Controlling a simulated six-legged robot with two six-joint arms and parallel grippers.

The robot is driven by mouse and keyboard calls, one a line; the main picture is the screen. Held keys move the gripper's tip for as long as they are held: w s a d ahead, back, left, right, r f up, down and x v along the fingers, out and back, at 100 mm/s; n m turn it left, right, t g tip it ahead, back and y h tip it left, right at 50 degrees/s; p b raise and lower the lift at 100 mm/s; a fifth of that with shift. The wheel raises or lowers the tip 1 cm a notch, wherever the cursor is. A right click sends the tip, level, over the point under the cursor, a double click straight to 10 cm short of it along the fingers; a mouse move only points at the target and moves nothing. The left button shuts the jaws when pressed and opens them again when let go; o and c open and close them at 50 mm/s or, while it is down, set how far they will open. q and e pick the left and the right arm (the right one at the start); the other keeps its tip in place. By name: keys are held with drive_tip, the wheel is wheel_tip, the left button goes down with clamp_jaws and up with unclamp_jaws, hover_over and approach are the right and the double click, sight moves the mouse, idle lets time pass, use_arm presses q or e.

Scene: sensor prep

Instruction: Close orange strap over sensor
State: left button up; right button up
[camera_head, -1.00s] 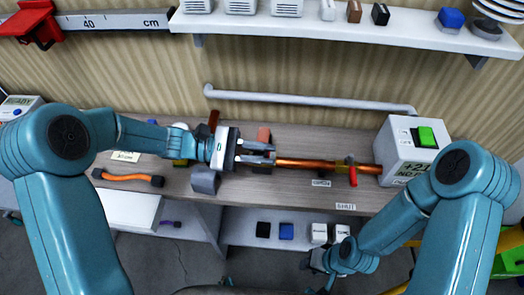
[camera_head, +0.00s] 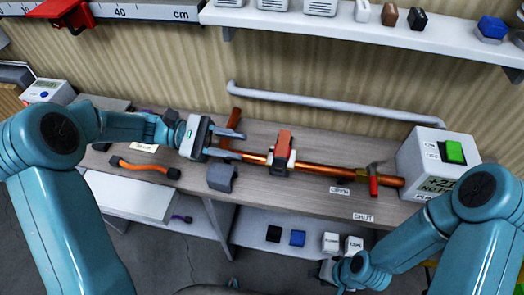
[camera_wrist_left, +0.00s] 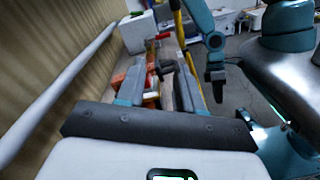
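The orange strap (camera_head: 284,138) is at the copper pipe, standing up behind it and reaching to its front. A pale grey piece, likely the sensor (camera_head: 291,158), shows beside it on the pipe. I cannot tell whether the strap is fastened. My left gripper (camera_head: 242,146) is left of the strap, fingers apart and pointing right, with nothing held and a gap to the strap. In the left wrist view, orange (camera_wrist_left: 151,98) shows between and beyond the fingers (camera_wrist_left: 160,88). My right gripper (camera_head: 328,272) is low, below the bench front; its fingers are not clear.
The copper pipe (camera_head: 330,171) runs right to a red-handled valve (camera_head: 373,180) and a white box with a green button (camera_head: 454,152). A grey curved piece (camera_head: 222,178) and an orange cable (camera_head: 143,168) lie on the bench. A white rail (camera_head: 330,100) crosses behind.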

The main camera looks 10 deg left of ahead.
use_arm(q)
drive_tip(key=a, duration=0.5)
drive_tip(key=shift+w+a, duration=0.1)
idle(0.4)
